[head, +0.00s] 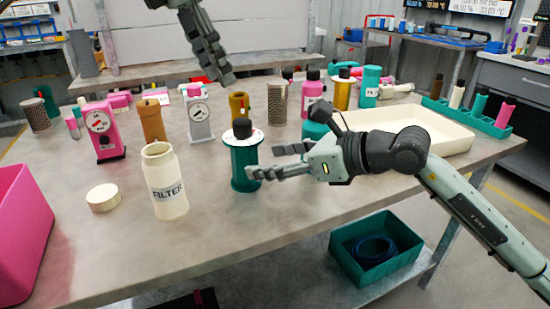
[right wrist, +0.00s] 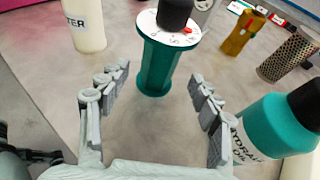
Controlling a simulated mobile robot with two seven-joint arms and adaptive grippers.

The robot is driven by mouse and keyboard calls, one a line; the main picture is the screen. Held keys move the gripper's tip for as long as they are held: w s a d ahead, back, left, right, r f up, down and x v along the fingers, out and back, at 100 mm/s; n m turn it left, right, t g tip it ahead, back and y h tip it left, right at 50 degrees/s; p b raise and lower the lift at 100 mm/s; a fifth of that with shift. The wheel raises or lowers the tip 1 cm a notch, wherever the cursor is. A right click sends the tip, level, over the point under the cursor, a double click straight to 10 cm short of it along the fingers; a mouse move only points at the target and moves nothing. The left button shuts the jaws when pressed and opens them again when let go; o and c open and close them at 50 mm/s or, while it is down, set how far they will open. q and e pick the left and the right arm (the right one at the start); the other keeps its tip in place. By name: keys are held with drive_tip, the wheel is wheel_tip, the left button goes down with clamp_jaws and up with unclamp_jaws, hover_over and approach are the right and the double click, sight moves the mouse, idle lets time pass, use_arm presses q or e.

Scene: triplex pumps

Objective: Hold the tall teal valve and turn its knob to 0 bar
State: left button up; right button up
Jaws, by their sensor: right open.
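The tall teal valve (head: 244,168) stands upright on the table, with a white dial on top, a black knob (head: 242,128) and a small red pointer. It also shows in the right wrist view (right wrist: 157,66), where the dial's markings are too small to read. My right gripper (head: 262,161) is open beside the valve. In the right wrist view its fingers (right wrist: 158,76) are spread, with the valve ahead between them and nothing held. My left gripper (head: 226,77) hangs in the air, fingers pointing down, behind and above the valve; its opening is hidden by the viewing angle.
A cream filter bottle (head: 165,182) and a round lid (head: 103,198) stand left of the valve. A teal bottle with a black cap (right wrist: 275,125) is close to my right gripper. A cream tray (head: 440,145) lies at right. Pink and grey gauges stand behind.

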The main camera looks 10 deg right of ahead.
sight(256, 162)
drive_tip(key=x, duration=0.7)
